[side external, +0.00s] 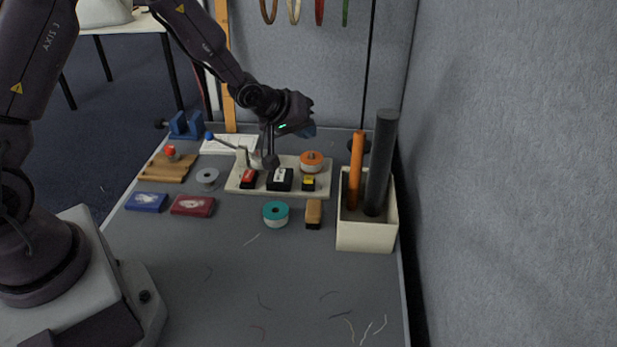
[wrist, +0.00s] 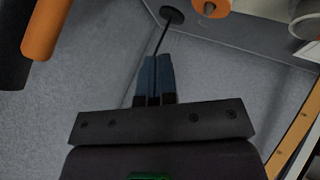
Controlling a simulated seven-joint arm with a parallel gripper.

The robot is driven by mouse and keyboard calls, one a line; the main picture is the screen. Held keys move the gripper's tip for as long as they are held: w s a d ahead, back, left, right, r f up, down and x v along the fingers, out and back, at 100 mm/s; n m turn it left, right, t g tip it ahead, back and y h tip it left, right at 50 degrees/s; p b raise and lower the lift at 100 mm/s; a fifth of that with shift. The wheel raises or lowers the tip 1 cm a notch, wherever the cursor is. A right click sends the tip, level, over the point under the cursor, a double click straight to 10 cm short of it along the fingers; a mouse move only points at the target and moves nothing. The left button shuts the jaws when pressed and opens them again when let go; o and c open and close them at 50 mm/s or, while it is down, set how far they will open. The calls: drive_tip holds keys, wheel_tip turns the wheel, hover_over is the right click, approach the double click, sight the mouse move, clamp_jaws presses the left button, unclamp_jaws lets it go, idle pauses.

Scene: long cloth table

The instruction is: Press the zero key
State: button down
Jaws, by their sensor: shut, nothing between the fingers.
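A cream board (side external: 236,187) on the table carries a red block (side external: 248,176), a black block with a white top mark (side external: 280,181) and a black block with a yellow mark (side external: 309,184). Their markings are too small to read, so I cannot tell which is the zero key. My gripper (side external: 309,131) is above the board's far side, apart from these blocks. It also shows in the wrist view (wrist: 155,65), with its blue fingers together and nothing between them.
A cream box (side external: 365,236) holding an orange rod (side external: 356,170) and a dark rod (side external: 380,155) stands at right. A lever with a blue ball (side external: 210,136) is at the board's left. A teal-topped roll (side external: 275,214) and a brush (side external: 314,214) lie in front.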

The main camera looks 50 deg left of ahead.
sight(306, 177)
drive_tip(key=shift+f, duration=4.35)
drive_tip(key=shift+f, duration=0.1)
drive_tip(key=shift+f, duration=0.3)
drive_tip(key=shift+f, duration=0.45)
drive_tip(key=shift+r, duration=0.85)
drive_tip(key=shift+r, duration=2.5)
